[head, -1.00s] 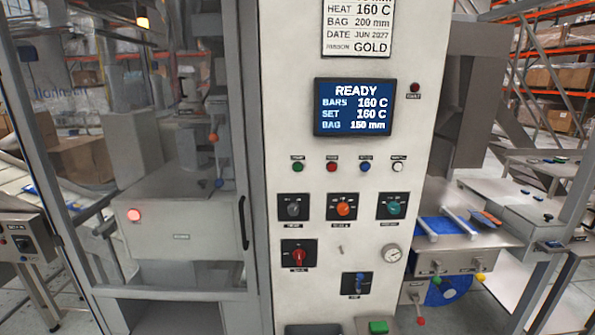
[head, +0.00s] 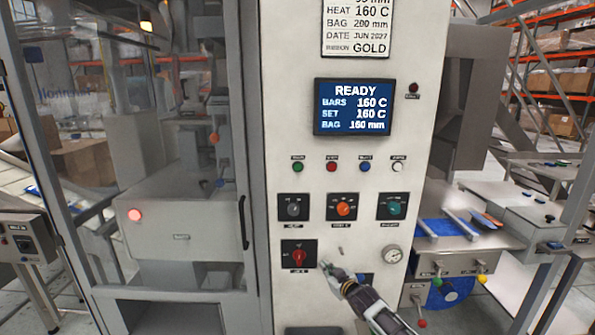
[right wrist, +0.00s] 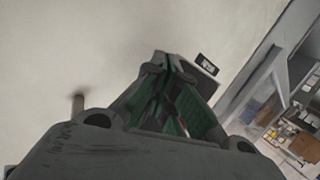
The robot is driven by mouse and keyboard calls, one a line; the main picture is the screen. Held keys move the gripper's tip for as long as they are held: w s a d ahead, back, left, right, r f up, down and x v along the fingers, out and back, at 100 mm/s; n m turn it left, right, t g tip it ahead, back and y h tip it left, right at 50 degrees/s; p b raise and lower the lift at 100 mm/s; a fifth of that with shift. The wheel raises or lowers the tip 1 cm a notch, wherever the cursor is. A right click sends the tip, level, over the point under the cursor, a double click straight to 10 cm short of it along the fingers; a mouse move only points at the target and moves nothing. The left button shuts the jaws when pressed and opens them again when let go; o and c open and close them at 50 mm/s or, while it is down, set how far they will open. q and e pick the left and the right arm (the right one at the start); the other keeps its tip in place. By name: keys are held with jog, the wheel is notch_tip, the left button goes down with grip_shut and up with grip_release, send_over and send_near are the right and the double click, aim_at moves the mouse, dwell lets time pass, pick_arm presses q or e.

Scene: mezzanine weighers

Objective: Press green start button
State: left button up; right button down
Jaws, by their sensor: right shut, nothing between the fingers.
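A small round green button (head: 298,167) sits at the left end of a row of buttons below the screen on the pale machine panel (head: 370,30). Its label is too small to read. My right gripper (head: 327,266) is shut and empty in front of the lower panel, right of the red rotary switch and well below the green button. In the right wrist view its closed fingers (right wrist: 168,62) point at the pale panel, over part of a dark plate. Whether they touch is unclear. The larger green block low on the panel is hidden behind my right arm. My left gripper is out of view.
Red (head: 332,167), blue (head: 364,167) and white (head: 397,167) buttons share the row. Below are rotary knobs (head: 343,208), the red rotary switch (head: 299,256), a small toggle and a gauge (head: 393,254). A framed glass door (head: 241,110) stands left. The screen (head: 353,106) reads READY.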

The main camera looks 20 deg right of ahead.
aim_at(299, 169)
jog(key=shift+n+t+y, duration=0.5)
jog(key=shift+t, duration=0.3)
jog(key=r, duration=0.3)
jog(key=w+a+r, duration=0.1)
jog(key=r, duration=0.3)
jog(key=a+r, duration=0.1)
jog(key=r, duration=0.2)
jog(key=shift+w+a+r+b, duration=0.1)
jog(key=shift+w+r+b, duration=0.1)
jog(key=shift+b, duration=0.1)
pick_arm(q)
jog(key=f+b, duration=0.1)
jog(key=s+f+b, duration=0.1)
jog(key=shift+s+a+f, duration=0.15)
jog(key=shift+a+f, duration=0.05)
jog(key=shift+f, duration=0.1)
pick_arm(e)
jog(key=s+a+r+n+y, duration=0.1)
jog(key=s+a+r+y, duration=0.1)
jog(key=r, duration=0.7)
jog(key=s+a+r+n+t+y, duration=0.1)
jog(key=s+a+r, duration=0.3)
jog(key=r, duration=0.6)
jog(key=s+a+r+n+t+y, duration=0.1)
jog(key=s+a+r+n+y, duration=0.1)
jog(key=r, duration=0.8)
jog(key=shift+s+a+n+y, duration=0.4)
jog(key=shift+a+n+y, duration=0.4)
jog(key=shift+a, duration=0.4)
jog(key=shift+w, duration=0.15)
